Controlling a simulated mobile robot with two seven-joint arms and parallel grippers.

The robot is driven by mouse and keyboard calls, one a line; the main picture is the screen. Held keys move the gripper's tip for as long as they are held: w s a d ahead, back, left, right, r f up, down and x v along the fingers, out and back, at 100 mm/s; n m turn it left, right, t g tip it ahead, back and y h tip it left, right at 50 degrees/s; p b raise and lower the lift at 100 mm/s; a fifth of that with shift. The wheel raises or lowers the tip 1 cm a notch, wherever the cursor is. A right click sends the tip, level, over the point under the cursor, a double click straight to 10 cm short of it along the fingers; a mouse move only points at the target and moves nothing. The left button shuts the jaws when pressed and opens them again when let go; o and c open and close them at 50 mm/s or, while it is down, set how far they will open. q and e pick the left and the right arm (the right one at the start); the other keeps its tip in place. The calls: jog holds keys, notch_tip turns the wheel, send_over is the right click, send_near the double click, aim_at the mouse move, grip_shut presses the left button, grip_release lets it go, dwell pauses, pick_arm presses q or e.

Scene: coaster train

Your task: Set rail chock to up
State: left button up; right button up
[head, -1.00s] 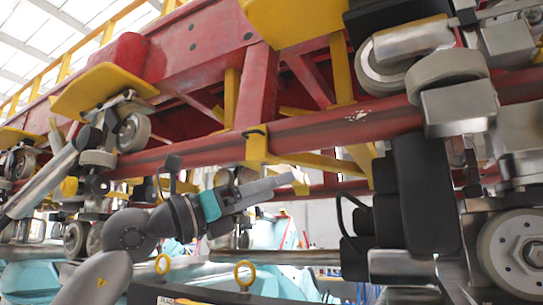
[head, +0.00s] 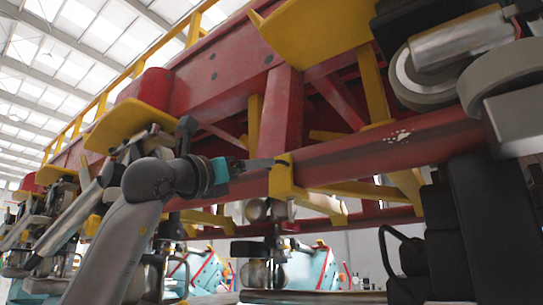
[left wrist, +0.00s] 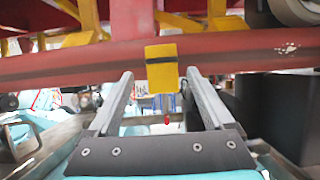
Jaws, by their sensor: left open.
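The rail chock appears to be the yellow block on the red rail, in the middle of the head view (head: 281,178) and the left wrist view (left wrist: 161,69). In the left wrist view my left gripper (left wrist: 159,74) is open, one finger to each side of the chock, with gaps visible. Whether the fingertips reach around it is unclear. My right gripper is not in view.
The red rail (head: 370,150) runs across just in front of my left gripper. Wheel assemblies (head: 440,70) and a black seat-like part (head: 490,220) stand to the right. Yellow panels (head: 305,32) jut out above. Teal machinery (head: 205,268) lies below.

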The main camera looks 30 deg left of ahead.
aim_at(285, 177)
pick_arm(q)
jog(key=shift+p+x, duration=1.7)
jog(key=shift+x, duration=2.35)
jog(key=shift+f, duration=0.1)
grip_shut()
